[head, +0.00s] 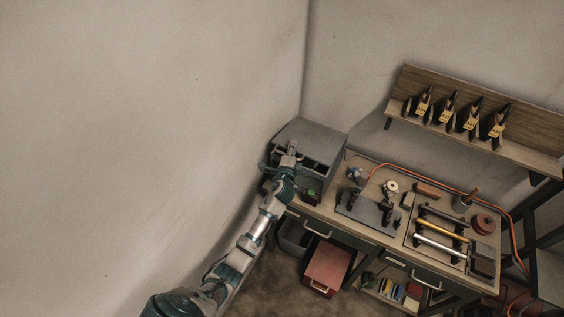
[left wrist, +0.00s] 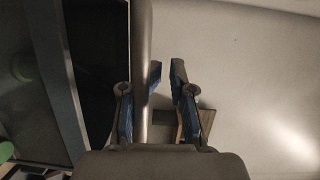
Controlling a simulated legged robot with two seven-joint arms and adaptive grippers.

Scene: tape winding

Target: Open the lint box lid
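A grey box (head: 314,133) stands at the left end of the workbench, in the wall corner; I take it for the lint box, though no label is readable. Its front shows dark openings. My left gripper (head: 291,149) is at the box's front left side. In the left wrist view the left gripper (left wrist: 166,74) has its blue fingertips apart, with nothing seen between them. A grey metal bar (left wrist: 142,45) runs beside the left finger, along a dark opening (left wrist: 100,60); I cannot tell whether they touch. The lid cannot be made out clearly. My right gripper is not in view.
The workbench (head: 333,201) carries a dark plate with fixtures (head: 368,210) and a tray of rollers (head: 440,235). A red box (head: 327,266) and a grey bin (head: 294,237) are below. A shelf with yellow-tagged items (head: 472,121) hangs at right. A wall is close left.

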